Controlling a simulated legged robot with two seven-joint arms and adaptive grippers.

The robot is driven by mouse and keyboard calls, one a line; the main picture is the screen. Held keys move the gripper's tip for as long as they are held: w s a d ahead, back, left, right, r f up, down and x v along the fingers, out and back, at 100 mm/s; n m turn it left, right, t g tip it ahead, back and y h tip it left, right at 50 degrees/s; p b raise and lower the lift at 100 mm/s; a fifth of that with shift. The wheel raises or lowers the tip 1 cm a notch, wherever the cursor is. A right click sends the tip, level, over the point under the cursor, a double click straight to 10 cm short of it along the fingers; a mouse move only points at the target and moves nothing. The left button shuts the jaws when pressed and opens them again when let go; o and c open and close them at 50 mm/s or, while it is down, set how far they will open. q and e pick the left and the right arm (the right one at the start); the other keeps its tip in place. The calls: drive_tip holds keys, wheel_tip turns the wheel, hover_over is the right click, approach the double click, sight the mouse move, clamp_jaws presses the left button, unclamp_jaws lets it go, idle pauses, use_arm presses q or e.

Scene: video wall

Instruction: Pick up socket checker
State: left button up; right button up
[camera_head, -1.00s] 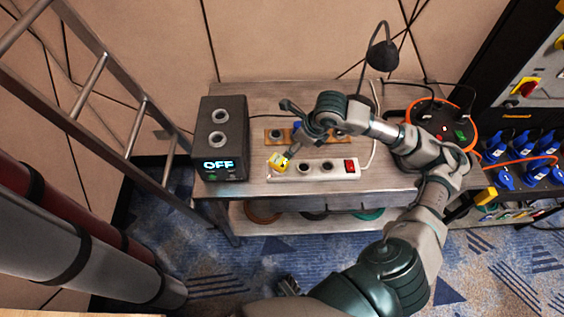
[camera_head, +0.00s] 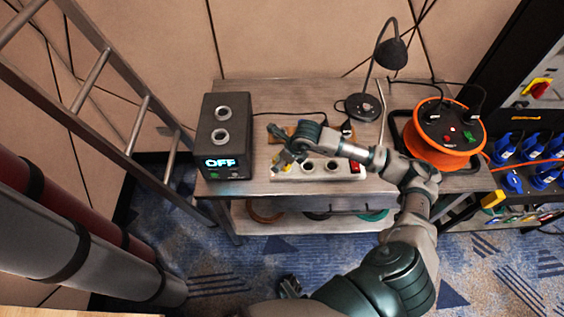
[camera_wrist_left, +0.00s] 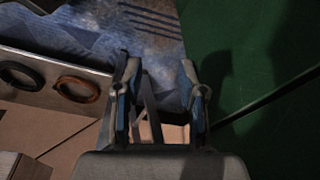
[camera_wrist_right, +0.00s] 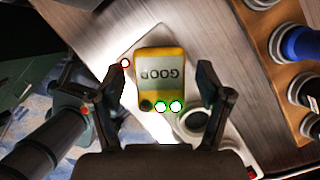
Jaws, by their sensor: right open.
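The socket checker (camera_wrist_right: 160,80) is a yellow block with a grey face reading "GOOD", upside down in the right wrist view, with two green lights lit. It sits at the left end of the white power strip (camera_head: 322,170); in the head view it is mostly hidden by my right gripper (camera_head: 284,156). In the right wrist view, my right gripper (camera_wrist_right: 138,78) is open, its fingers on either side of the checker with gaps, not gripping it. In the left wrist view, my left gripper (camera_wrist_left: 157,65) is open and empty, over the floor.
A black box (camera_head: 223,135) showing "OFF" stands left of the strip on the metal table (camera_head: 270,98). A desk lamp (camera_head: 390,52) and an orange cable reel (camera_head: 445,140) stand to the right. A ladder (camera_head: 100,70) is at left.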

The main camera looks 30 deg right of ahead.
drive_tip(key=shift+d+f, duration=0.15)
drive_tip(key=shift+f, duration=0.05)
drive_tip(key=shift+r, duration=0.1)
clamp_jaws()
